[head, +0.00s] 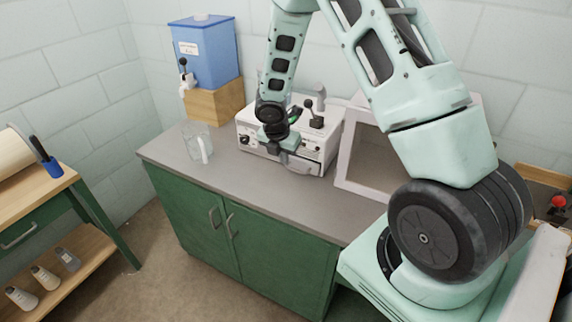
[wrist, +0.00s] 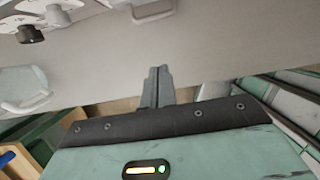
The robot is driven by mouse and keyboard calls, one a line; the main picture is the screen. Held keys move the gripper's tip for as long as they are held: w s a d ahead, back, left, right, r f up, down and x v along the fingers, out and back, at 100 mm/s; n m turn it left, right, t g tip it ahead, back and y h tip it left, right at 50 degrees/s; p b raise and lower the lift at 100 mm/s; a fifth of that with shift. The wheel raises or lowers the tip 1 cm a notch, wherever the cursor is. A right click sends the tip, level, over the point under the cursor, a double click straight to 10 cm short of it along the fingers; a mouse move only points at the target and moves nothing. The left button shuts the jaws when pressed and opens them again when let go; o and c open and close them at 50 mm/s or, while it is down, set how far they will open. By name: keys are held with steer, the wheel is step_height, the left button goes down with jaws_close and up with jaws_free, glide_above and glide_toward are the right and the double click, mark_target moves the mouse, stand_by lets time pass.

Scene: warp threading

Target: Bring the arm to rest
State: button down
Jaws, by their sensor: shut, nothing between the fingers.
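My gripper (head: 285,162) hangs from my raised arm in front of the white machine on the counter in the head view. In the wrist view the two dark fingers of my gripper (wrist: 157,88) are pressed together with nothing between them. They are over the grey countertop and do not visibly hold anything. My arm bends high over the right side of the head view, with its base at the lower right.
The grey counter (head: 225,172) carries a clear pitcher (head: 197,142), a blue water dispenser (head: 205,52) on a wooden block (head: 217,105), the white machine (head: 258,133) and an open white-framed box (head: 350,152). A wooden bench (head: 80,175) stands at the left.

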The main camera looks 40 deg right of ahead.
steer(key=shift+s+a+r, duration=0.1)
steer(key=shift+r, duration=0.2)
steer(key=s+a+r+m+y+b, duration=0.15)
steer(key=s+a+r+m, duration=0.25)
steer(key=a, duration=0.5)
steer(key=s+a+r+m+b, duration=0.25)
steer(key=s+a+r, duration=0.25)
steer(key=a, duration=0.5)
steer(key=s+a+r+m, duration=0.1)
steer(key=s+a+m, duration=0.1)
steer(key=s, duration=0.4)
steer(key=s+a+r+m+y+b, duration=0.1)
steer(key=s+a+m, duration=0.2)
steer(key=s, duration=0.3)
steer(key=s+a+r+m+g+y, duration=0.1)
steer(key=s+a+m, duration=0.2)
steer(key=s+a, duration=0.2)
steer(key=shift+s+r, duration=0.3)
steer(key=shift+s, duration=0.6)
